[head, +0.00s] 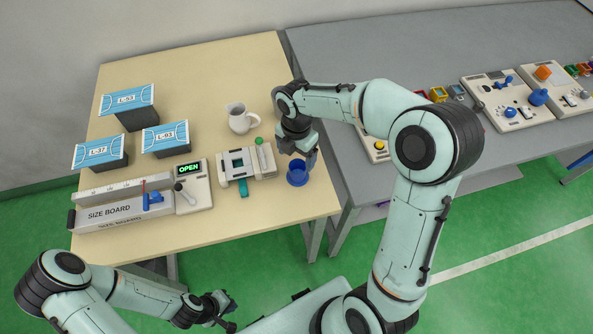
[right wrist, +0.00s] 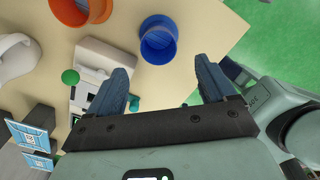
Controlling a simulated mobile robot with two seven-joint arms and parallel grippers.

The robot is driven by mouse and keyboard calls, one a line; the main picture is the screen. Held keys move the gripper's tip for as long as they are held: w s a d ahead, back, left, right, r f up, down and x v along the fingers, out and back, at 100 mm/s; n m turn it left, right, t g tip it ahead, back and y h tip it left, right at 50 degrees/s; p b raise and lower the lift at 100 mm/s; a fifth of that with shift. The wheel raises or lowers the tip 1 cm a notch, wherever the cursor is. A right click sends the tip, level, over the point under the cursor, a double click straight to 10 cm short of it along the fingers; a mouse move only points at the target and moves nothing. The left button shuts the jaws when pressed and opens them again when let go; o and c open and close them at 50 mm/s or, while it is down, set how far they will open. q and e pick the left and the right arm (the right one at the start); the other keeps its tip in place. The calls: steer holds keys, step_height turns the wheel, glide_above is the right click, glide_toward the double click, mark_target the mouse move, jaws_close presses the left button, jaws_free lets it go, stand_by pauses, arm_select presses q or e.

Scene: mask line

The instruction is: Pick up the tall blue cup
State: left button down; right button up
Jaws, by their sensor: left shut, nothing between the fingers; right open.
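A blue cup (head: 297,175) stands near the right front edge of the wooden table; it also shows in the right wrist view (right wrist: 159,42), with its round opening toward the camera. My right gripper (head: 300,152) is just behind and above the cup in the head view. In the right wrist view, my right gripper (right wrist: 161,82) has its fingers wide apart with nothing between them, and the cup lies beyond the fingertips. My left gripper (head: 222,305) is shut and empty, low in front of the table.
A white mug (head: 240,120), a device with a green knob (head: 250,166), an OPEN-sign box (head: 193,190) and mask boxes (head: 127,100) stand left. The grey table (head: 400,50) adjoins right.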

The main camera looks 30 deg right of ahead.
mark_target(298, 169)
step_height(298, 169, down, 4)
steer(key=shift+w+r, duration=0.1)
steer(key=shift+r, duration=0.15)
steer(key=shift+w+d+f, duration=0.1)
steer(key=shift+d+f, duration=0.1)
steer(key=shift+f, duration=1.15)
steer(key=shift+w+d+f, duration=0.1)
steer(key=shift+d+f, duration=0.05)
steer(key=shift+f, duration=1.2)
steer(key=c, duration=1.1)
